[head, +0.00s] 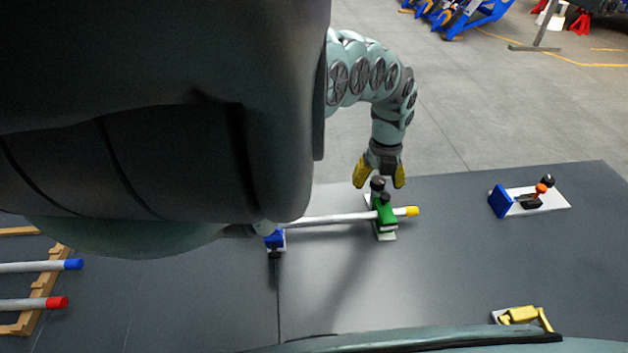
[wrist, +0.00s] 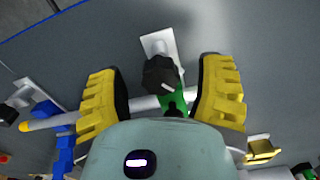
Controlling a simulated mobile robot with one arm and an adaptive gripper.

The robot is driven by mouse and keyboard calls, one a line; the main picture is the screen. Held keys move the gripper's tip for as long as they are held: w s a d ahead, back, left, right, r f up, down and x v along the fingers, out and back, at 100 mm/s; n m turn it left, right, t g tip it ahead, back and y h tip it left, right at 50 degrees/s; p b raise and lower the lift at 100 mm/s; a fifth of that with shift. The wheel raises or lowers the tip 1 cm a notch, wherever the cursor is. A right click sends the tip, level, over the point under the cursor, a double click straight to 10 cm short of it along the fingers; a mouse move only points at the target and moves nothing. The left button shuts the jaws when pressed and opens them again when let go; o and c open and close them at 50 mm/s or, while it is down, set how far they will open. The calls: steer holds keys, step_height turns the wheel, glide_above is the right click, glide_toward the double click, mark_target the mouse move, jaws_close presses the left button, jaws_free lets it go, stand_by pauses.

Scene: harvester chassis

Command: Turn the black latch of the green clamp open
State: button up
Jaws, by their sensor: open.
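The green clamp (head: 386,215) stands on a small white plate on the dark table, with a grey rod (head: 335,218) running through it. Its black latch (head: 377,184) rises at the top. My gripper (head: 380,176) points down over the clamp, with its yellow fingers open on either side of the latch. In the wrist view the black latch (wrist: 161,76) lies between the two spread fingers, with a gap on both sides. The green body (wrist: 173,102) shows partly behind it; my gripper's housing hides the rest.
The rod's yellow end (head: 412,211) sticks out right of the clamp. A blue clamp (head: 275,239) is at the left. A blue fixture (head: 500,201) stands at the right, and a yellow one (head: 519,315) at the front. A wooden rack (head: 43,285) holds rods far left.

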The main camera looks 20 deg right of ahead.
steer(key=shift+o, duration=0.4)
jaws_close()
stand_by(0.4)
steer(key=n+b, duration=0.1)
steer(key=n, duration=0.2)
steer(key=shift+w+a+f+b, duration=0.1)
steer(key=shift+w+a+b, duration=0.1)
steer(key=shift+b, duration=0.15)
steer(key=n+b, duration=0.1)
steer(key=n, duration=0.2)
steer(key=shift+s+d+n, duration=0.1)
steer(key=shift+n, duration=0.2)
steer(key=shift+n+b, duration=0.5)
steer(key=shift+n, duration=1.4)
